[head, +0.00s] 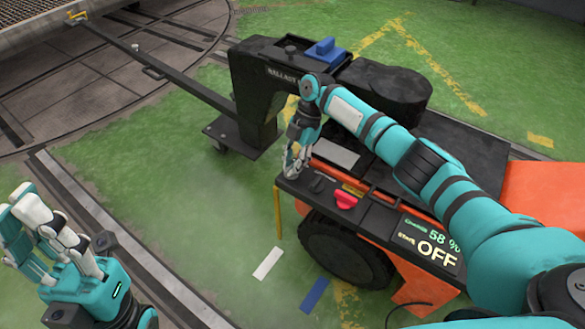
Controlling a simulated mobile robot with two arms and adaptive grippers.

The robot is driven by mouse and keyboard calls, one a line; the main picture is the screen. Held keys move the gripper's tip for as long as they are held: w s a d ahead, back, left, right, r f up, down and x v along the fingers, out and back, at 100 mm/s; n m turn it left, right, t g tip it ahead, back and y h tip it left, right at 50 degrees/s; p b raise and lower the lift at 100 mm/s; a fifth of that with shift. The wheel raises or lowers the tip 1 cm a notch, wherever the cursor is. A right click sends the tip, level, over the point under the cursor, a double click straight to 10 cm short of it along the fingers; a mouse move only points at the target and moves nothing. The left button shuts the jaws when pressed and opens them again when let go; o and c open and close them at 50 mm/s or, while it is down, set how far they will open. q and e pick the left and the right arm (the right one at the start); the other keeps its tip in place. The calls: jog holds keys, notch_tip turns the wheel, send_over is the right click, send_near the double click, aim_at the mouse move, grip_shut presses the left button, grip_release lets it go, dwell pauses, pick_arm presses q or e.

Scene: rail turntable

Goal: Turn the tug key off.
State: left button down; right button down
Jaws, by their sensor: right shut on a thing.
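The orange and black tug (345,255) has a black control panel (375,215) on its near side. A small display (427,243) on it reads 58 % and state OFF. My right gripper (291,172) is at the panel's left end, its fingers closed on the tug key, which they hide. Which way the key points cannot be seen. A black knob (317,186) and a red knob (345,199) sit just right of the fingers. My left gripper (22,207) is open and empty at the lower left, far from the tug.
A black arm marked BALLAST (255,90) with a blue block (325,48) stands behind the panel. A dark bar (180,80) runs from it to the turntable at upper left.

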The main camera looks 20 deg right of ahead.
jog(key=shift+f+n+g+h+b, duration=0.1)
jog(key=shift+n+g+h+b, duration=0.2)
jog(key=shift+n+b, duration=0.5)
jog(key=shift+n, duration=0.3)
jog(key=c, duration=1.3)
grip_release()
jog(key=v, duration=0.7)
jog(key=shift+w+d+r, duration=0.1)
jog(key=shift+d+r, duration=0.05)
jog(key=shift+r, duration=0.15)
